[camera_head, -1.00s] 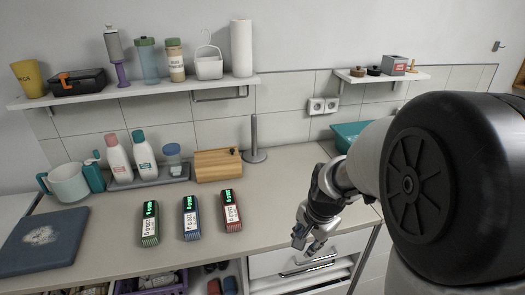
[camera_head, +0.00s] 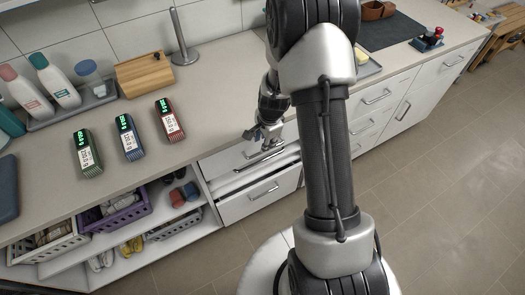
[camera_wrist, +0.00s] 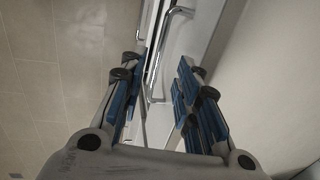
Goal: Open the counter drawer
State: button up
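The white counter drawer (camera_head: 222,160) is below the counter's front edge in the head view, and its metal bar handle (camera_head: 258,157) is partly behind my gripper. I cannot tell whether the drawer is slightly out. My gripper (camera_head: 265,138) is at the upper drawer front, close to this handle. In the wrist view, my gripper's blue-padded fingers (camera_wrist: 158,92) are spread apart. A bar handle (camera_wrist: 176,22) and long metal edges lie beyond and between the fingertips. No contact with a handle is clear.
A lower drawer (camera_head: 262,195) has its own bar handle. More drawers (camera_head: 378,105) are on the right. Open shelves with baskets (camera_head: 112,215) are on the left. Three small devices with green displays (camera_head: 127,138) stand on the counter. The floor (camera_head: 420,190) at right is clear.

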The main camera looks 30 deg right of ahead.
jog(key=f+b, duration=0.1)
jog(key=f, duration=0.2)
jog(key=w+f+b, duration=0.1)
jog(key=f, duration=0.2)
jog(key=shift+w+f, duration=0.2)
jog(key=shift+f, duration=0.2)
jog(key=shift+c, duration=0.5)
grip_shut()
